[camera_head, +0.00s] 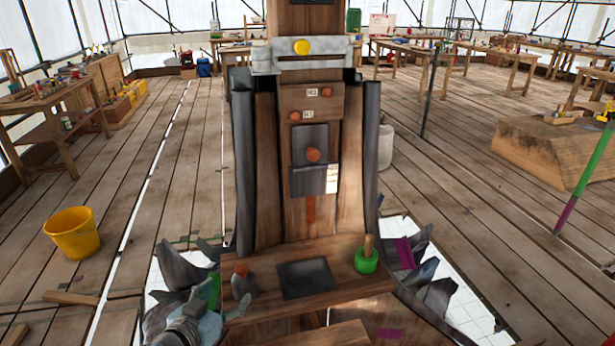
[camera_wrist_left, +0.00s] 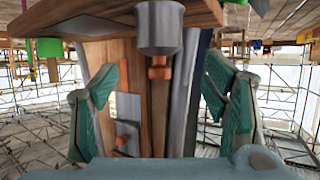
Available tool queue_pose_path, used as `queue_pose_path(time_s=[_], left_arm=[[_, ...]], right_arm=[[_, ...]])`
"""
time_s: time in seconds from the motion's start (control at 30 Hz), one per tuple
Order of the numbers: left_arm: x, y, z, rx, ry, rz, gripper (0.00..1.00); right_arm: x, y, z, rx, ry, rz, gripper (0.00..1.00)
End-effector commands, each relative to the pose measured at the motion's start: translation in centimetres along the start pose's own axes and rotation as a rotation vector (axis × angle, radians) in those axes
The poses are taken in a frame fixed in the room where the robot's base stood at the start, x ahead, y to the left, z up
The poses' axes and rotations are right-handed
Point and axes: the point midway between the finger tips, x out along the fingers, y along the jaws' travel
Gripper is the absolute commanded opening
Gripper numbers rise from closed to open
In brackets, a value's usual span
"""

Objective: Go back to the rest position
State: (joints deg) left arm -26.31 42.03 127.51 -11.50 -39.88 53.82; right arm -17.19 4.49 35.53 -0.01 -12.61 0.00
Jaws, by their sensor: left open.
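My left gripper (camera_head: 228,298) is at the lower left of the head view, by the left front of the wooden ledge. Its teal fingers stand wide apart in the wrist view, with nothing held. A grey cup-shaped piece with a copper-coloured tip (camera_head: 241,287) stands upright on the ledge just beyond the gripper. In the left wrist view, which looks upside down, this grey piece (camera_wrist_left: 159,30) appears between and above the fingers, apart from both. My right gripper is not in view.
The wooden spire (camera_head: 265,170) with its grey collar rises in the middle. A green pot with a wooden handle (camera_head: 366,262) stands on the ledge's right. Jagged dark sheets (camera_head: 185,268) flank the ledge. A yellow bucket (camera_head: 73,233) stands left. The plank floor on the right is largely open.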

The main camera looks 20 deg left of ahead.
Motion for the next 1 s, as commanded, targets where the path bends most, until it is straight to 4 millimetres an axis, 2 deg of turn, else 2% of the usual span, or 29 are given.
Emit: queue_pose_path(time_s=[0.13,0.27,0.4,0.5,0.63,0.8,0.87,0.97,1.0], left_arm=[[-0.2,0.0,0.8,0.001,-0.024,-0.018,0.68],[-2.2,0.5,5.3,0.032,-0.184,-0.095,0.68],[-6.2,2.8,11.7,0.096,-0.460,-0.116,0.68],[-9.6,5.2,15.2,0.144,-0.645,-0.063,0.68],[-14.2,8.8,18.4,0.200,-0.849,0.064,0.68],[-10.1,7.9,25.5,0.204,-0.900,0.054,0.68],[-9.1,7.6,28.3,0.201,-0.915,0.051,0.68],[-8.1,7.0,33.4,0.196,-0.942,0.045,0.68],[-7.9,6.7,35.7,0.193,-0.955,0.043,0.68]], right_arm=[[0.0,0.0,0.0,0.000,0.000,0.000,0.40],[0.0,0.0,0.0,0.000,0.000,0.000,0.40],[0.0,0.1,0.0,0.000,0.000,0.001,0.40],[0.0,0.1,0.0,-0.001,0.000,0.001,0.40],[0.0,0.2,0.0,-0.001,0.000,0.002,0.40],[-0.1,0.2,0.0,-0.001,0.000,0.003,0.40],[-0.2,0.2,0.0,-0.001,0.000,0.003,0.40],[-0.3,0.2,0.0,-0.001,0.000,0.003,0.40],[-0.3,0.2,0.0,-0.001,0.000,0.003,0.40]])
